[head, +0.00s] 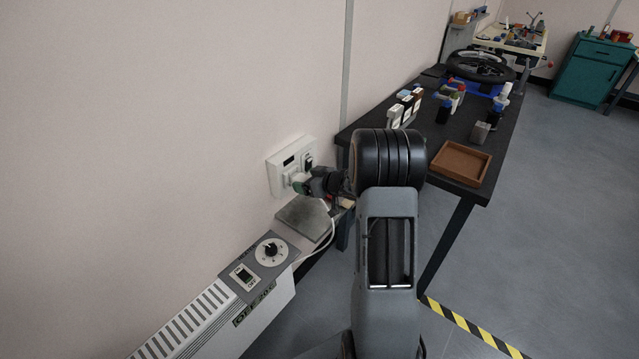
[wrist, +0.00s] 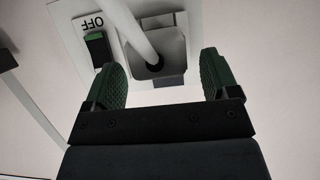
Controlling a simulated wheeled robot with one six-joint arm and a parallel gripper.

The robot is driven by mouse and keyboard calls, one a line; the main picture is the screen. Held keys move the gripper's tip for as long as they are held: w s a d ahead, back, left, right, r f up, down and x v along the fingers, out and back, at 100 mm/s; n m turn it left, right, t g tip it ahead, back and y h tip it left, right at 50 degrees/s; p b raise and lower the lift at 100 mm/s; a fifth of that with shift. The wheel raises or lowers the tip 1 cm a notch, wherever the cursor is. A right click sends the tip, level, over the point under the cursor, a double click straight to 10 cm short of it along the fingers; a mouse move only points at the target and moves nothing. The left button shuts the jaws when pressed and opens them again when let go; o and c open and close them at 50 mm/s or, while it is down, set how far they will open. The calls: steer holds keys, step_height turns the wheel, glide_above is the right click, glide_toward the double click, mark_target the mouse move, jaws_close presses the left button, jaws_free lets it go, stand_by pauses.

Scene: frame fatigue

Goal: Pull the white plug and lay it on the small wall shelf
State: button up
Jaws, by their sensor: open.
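The white plug (wrist: 172,48) sits in the white wall socket panel (head: 283,172), with its white cable (wrist: 138,35) coming out of its face. My gripper (wrist: 160,78) is open, with one green fingertip on each side of the plug's lower part in the wrist view. I cannot tell whether they touch it. In the head view my gripper (head: 304,186) is at the panel and hides most of the plug. The small grey wall shelf (head: 303,217) is just below the panel, and its top looks bare.
A switch marked OFF (wrist: 97,47) is beside the plug. The cable hangs past the shelf's right edge towards a white heater (head: 215,318) with a dial. A black workbench (head: 455,150) on the right holds a brown tray (head: 487,176) and several small items.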

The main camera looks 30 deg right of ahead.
mark_target(301, 177)
steer(key=shift+x, duration=1.6)
steer(key=shift+c, duration=0.5)
steer(key=c, duration=1)
